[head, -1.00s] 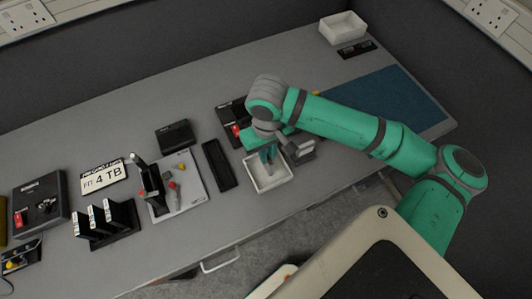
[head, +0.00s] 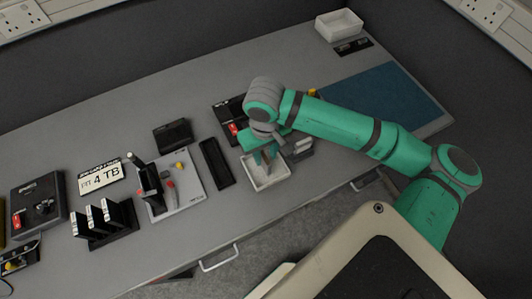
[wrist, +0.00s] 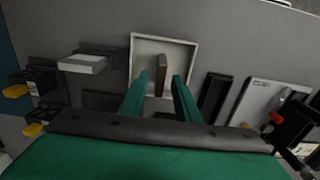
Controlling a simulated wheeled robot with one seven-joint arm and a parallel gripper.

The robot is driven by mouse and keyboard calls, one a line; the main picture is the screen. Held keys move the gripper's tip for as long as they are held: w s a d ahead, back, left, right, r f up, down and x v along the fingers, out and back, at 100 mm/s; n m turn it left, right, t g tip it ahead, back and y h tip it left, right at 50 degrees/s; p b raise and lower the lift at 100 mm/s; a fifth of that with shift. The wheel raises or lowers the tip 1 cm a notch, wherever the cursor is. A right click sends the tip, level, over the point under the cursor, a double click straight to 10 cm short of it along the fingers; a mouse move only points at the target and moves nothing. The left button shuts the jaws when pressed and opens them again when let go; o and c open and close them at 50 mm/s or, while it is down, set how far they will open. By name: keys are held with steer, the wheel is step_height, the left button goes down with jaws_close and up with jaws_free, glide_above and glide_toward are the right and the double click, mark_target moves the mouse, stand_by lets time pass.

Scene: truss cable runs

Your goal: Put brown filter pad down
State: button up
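The brown filter pad (wrist: 162,66) shows in the wrist view as a narrow slab, standing on edge or tilted, over the floor of a white square tray (wrist: 193,55). My gripper (wrist: 161,77) is open, with one green finger on each side of the pad and a visible gap to each. In the head view my gripper (head: 265,157) points down into the tray (head: 287,175), its fingers spread. The pad is hard to make out there. Whether its lower edge rests on the tray floor is hidden.
A long black tray (head: 216,163) and a light board with knobs (head: 186,199) lie left of the white tray. A grey block in a black holder (head: 300,147) stands close to its right. A blue mat (head: 385,95) lies farther right. The bench's front edge is near.

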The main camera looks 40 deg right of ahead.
mark_target(265, 158)
step_height(265, 158, up, 13)
steer(key=shift+f, duration=0.15)
stand_by(0.4)
stand_by(0.5)
